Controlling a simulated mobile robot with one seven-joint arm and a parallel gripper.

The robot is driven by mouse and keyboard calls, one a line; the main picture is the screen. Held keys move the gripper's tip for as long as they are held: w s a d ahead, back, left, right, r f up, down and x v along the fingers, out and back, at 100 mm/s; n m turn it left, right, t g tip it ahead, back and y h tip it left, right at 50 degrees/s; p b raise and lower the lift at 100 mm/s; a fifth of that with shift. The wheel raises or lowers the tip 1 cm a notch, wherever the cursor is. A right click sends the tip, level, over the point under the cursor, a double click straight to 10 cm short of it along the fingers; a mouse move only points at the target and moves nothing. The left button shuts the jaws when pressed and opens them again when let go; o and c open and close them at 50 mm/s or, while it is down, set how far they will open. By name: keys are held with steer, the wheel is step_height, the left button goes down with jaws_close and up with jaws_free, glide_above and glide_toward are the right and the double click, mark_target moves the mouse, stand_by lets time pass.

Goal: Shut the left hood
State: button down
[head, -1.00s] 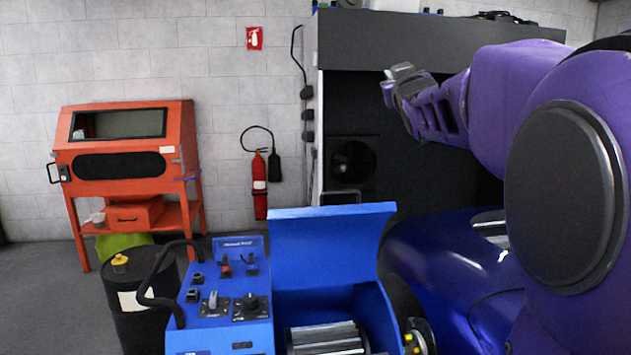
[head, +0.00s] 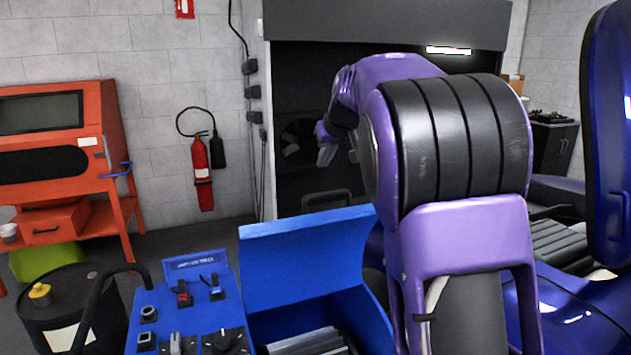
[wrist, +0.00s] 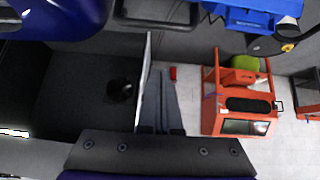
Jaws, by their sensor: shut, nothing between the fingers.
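The left hood (head: 305,255) is a bright blue panel on the blue roller unit. It stands raised, and the metal roller (head: 305,343) shows below it. My gripper (head: 325,145) is beyond and above the hood in the head view, partly hidden by my purple arm, and appears clear of it. In the wrist view, which looks inverted, the grey fingers (wrist: 158,75) are together with nothing between them. Bright blue parts of the unit (wrist: 250,16) show at the top there; I cannot tell which is the hood.
A control panel (head: 185,310) with knobs adjoins the hood's left side. A dark drum (head: 65,310) stands left of it. An orange cabinet (head: 60,150) and a red extinguisher (head: 202,170) are at the back. A glossy dark blue panel (head: 610,130) rises at the right.

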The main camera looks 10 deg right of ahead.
steer(key=f, duration=0.2)
steer(key=w+f, duration=0.1)
steer(key=f, duration=0.2)
steer(key=w+a+f, duration=0.1)
steer(key=f, duration=0.2)
steer(key=shift+w+f, duration=0.1)
steer(key=shift+w, duration=0.15)
steer(key=shift+f, duration=0.1)
stand_by(0.6)
